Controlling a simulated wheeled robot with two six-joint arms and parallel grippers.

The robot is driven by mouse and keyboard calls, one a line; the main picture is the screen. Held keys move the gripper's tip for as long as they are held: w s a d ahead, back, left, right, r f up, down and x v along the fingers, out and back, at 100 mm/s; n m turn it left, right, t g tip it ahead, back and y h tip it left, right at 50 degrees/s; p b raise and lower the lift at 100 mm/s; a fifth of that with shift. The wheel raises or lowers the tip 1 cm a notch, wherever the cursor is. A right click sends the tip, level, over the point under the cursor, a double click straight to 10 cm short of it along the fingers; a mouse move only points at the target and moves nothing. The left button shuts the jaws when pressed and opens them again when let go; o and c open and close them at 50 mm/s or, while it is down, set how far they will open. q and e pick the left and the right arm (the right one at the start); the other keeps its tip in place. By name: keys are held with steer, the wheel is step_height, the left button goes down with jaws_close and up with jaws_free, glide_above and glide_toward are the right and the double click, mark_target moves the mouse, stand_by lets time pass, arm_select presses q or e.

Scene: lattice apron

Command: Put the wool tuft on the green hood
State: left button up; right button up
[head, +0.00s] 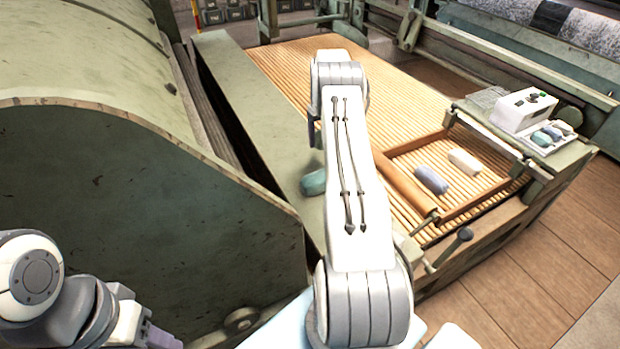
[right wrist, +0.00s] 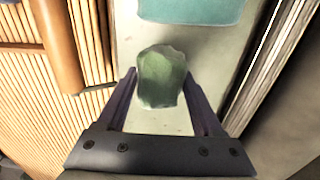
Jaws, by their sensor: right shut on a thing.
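My right gripper (right wrist: 163,92) is shut on a muted green wool tuft (right wrist: 163,76), which shows between its two fingers in the right wrist view. Below it is a pale green flat ledge; I cannot tell whether the tuft touches it. In the head view my right arm hides this gripper and the tuft. The large curved green hood (head: 130,190) fills the left of the head view, left of the ledge (head: 235,95). My left gripper (head: 163,338) shows only in part at the lower left edge; its opening is unclear.
A teal piece (head: 313,182) lies on the ledge; it also shows in the right wrist view (right wrist: 190,10). A blue-grey roll (head: 431,180) and a cream roll (head: 464,161) lie on the slatted lattice (head: 420,95). A white control box (head: 523,111) stands at right.

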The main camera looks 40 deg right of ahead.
steer(key=p, duration=0.1)
glide_above(299, 175)
step_height(299, 175, down, 5)
steer(key=shift+a+f, duration=0.1)
step_height(299, 175, down, 4)
steer(key=shift+r+p, duration=0.1)
steer(key=shift+p, duration=0.25)
steer(key=shift+f, duration=0.25)
steer(key=o, duration=1.3)
